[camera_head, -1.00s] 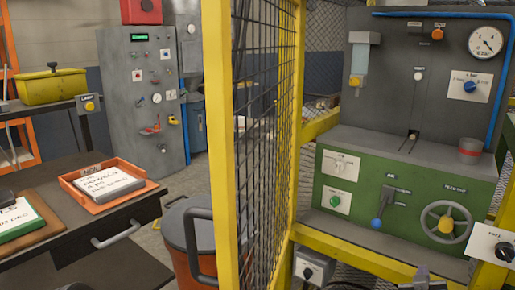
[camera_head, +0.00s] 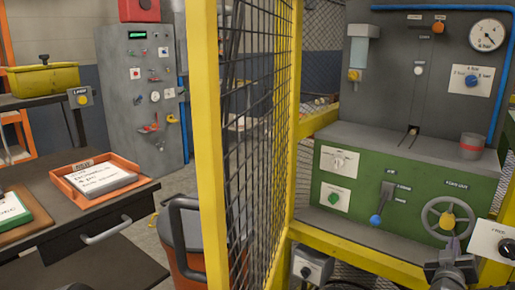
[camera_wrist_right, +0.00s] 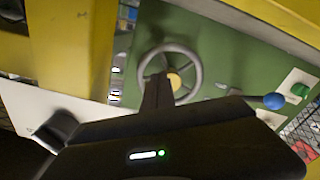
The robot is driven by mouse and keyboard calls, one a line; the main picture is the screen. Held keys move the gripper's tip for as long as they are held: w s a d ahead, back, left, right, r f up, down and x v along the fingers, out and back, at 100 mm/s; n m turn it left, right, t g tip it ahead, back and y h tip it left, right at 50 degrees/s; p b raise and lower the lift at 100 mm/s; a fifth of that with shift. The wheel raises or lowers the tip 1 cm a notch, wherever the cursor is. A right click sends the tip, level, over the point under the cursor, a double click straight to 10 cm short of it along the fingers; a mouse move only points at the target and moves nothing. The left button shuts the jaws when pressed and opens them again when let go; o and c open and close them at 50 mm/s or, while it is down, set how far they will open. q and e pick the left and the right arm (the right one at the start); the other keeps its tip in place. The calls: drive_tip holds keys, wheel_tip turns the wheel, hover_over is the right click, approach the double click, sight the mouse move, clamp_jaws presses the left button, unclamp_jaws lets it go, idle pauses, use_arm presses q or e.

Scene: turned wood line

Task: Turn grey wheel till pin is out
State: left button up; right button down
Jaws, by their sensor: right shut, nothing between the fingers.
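The grey wheel (camera_head: 429,219) is a spoked handwheel with a yellow hub (camera_head: 447,221), on the right of the green machine front. It also shows in the right wrist view (camera_wrist_right: 197,68), with its hub (camera_wrist_right: 174,81). My right gripper (camera_head: 453,243) is shut and empty, with its tip just below the hub in the head view. In the wrist view its dark fingers (camera_wrist_right: 158,88) overlap the wheel beside the hub. I cannot tell whether they touch it. A small dark part stands at a slot (camera_head: 410,136) above; I cannot tell if it is the pin. My left gripper is out of view.
A blue-knobbed lever (camera_head: 376,219) is left of the wheel. A white panel with a black knob (camera_head: 493,240) is close on the right. A yellow rail (camera_head: 350,253) runs below the machine front, and a yellow mesh fence (camera_head: 212,150) stands left.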

sight(444, 236)
drive_tip(key=x, duration=0.4)
drive_tip(key=shift+w+d+b, duration=0.25)
drive_tip(key=shift+w+b, duration=0.05)
drive_tip(key=shift+w+a+r, duration=0.1)
drive_tip(key=shift+r, duration=0.05)
idle(0.4)
drive_tip(key=shift+w+a, duration=0.15)
drive_tip(key=shift+a, duration=0.05)
idle(0.3)
drive_tip(key=shift+w+a+f+b, duration=0.25)
drive_tip(key=shift+a+f+b, duration=0.05)
drive_tip(key=shift+f+b, duration=0.2)
drive_tip(key=shift+w+a+f, duration=0.1)
drive_tip(key=shift+w+a, duration=0.25)
drive_tip(key=shift+a, duration=0.1)
drive_tip(key=shift+w+a, duration=0.1)
idle(0.4)
